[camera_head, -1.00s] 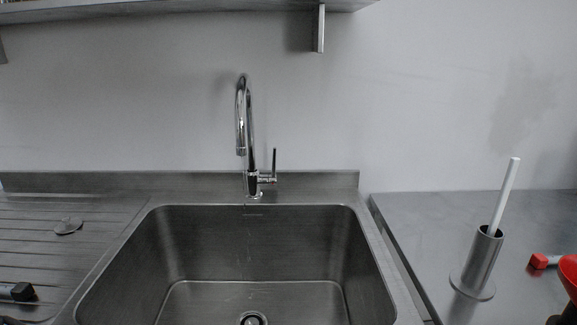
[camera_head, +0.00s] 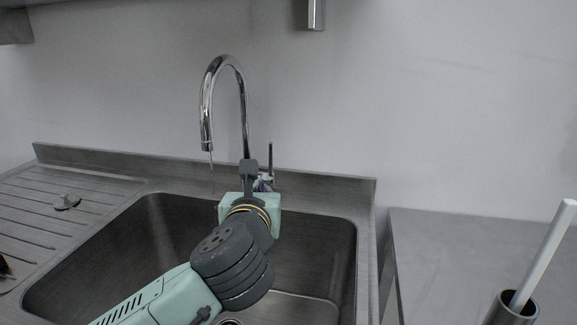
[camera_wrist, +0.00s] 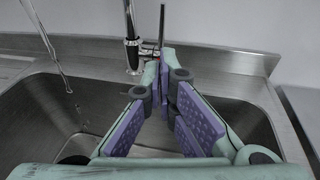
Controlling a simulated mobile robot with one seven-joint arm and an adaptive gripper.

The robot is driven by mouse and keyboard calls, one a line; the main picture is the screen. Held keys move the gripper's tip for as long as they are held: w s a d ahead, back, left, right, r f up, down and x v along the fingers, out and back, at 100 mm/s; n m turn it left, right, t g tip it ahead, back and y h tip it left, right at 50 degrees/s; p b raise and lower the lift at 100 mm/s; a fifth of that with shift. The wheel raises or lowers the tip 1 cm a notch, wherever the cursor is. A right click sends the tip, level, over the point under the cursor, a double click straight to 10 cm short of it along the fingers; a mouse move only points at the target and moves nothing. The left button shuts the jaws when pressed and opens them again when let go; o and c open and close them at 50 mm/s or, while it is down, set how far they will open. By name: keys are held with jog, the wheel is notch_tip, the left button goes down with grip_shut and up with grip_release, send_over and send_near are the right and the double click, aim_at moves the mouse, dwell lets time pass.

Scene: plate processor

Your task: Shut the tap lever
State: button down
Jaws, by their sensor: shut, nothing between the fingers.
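The chrome tap (camera_head: 244,110) stands behind the sink, with a tall curved spout. Its thin lever (camera_head: 270,160) points upright on the right side of the tap's base. In the wrist view the dark lever (camera_wrist: 162,25) rises just beyond the fingertips, right of the tap body (camera_wrist: 131,45). My gripper (camera_wrist: 165,75) has purple-padded fingers converging at the tips, shut and empty, close to the lever's base. I cannot tell whether they touch it. In the head view my wrist hides most of the fingers. Water (camera_wrist: 45,45) runs from the spout at left.
The deep steel sink (camera_head: 318,250) lies beneath my arm. The right counter (camera_head: 450,245) holds a metal holder (camera_head: 512,308) with a white-handled brush (camera_head: 545,255). The wall is close behind the tap.

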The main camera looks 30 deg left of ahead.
aim_at(270, 158)
jog(key=r+p+x, duration=0.1)
jog(key=p+x, duration=0.3)
jog(key=x, duration=0.9)
jog(key=shift+w+a, duration=0.2)
jog(key=shift+w, duration=0.1)
jog(key=shift+d+r, duration=0.1)
